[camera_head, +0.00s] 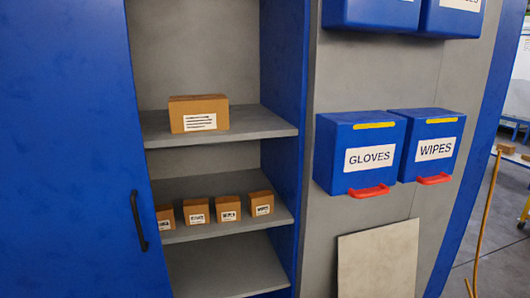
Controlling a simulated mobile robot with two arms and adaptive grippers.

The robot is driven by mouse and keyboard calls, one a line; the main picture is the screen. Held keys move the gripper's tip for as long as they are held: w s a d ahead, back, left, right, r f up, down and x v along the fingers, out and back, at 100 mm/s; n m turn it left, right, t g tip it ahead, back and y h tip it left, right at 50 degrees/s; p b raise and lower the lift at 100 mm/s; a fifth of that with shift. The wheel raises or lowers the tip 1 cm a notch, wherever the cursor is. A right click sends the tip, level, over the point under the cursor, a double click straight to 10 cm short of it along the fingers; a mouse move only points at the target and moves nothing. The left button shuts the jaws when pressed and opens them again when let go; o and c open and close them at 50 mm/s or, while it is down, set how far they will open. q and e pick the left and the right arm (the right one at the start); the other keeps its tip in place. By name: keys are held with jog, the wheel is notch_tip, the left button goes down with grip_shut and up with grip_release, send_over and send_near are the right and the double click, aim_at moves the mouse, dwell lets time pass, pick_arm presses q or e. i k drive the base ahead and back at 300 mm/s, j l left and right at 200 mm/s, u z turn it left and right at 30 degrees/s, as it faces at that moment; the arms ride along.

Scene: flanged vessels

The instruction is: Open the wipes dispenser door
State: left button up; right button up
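The wipes dispenser (422,160) is a blue box on the grey wall panel at the right, with a white "WIPES" label, a yellow strip near its top and a red handle (433,179) at its lower front edge. Its front looks closed. A matching blue gloves dispenser (335,170) sits just left of it, with its own red handle (369,191). Neither of my grippers is in view.
A blue cabinet door (65,130) with a dark handle stands at left. Grey shelves (265,125) hold a large carton (185,104) and several small ones. More blue boxes (370,12) hang above. A pale panel (377,262) is below. Floor shows at right.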

aim_at(435, 141)
jog(key=u, duration=1.45)
jog(key=z, duration=2.5)
